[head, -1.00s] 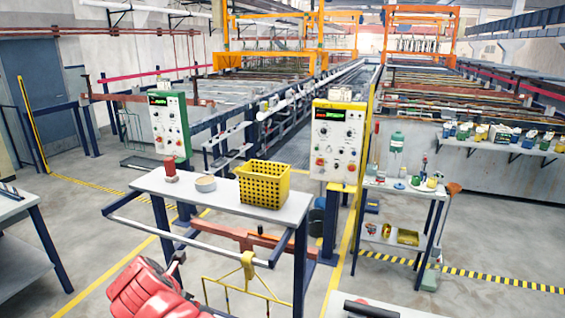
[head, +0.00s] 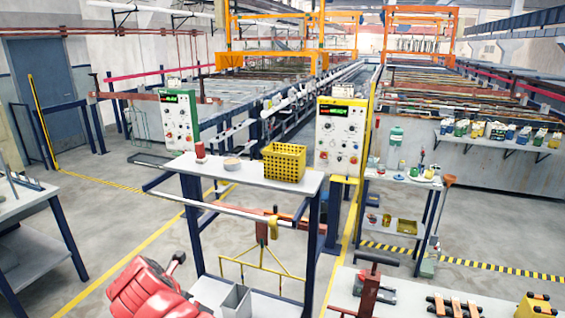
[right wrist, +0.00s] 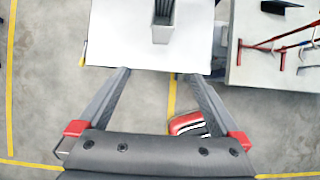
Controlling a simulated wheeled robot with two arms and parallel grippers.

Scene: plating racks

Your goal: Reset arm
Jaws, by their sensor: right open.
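My right gripper (right wrist: 158,74) shows in the right wrist view with its two grey fingers spread apart. Nothing is between the fingertips. Beyond them is the edge of a white surface (right wrist: 110,40) with a grey open bin (right wrist: 162,32) on it. In the head view neither gripper can be made out. A red and black part of my own body is at the bottom left there. My left gripper is in neither view.
A table with a yellow basket (head: 284,162), a red can (head: 200,151) and a bowl (head: 232,164) stands ahead. A grey bin (head: 236,302) is on its lower shelf. A white table (head: 405,298) with tools is at the bottom right.

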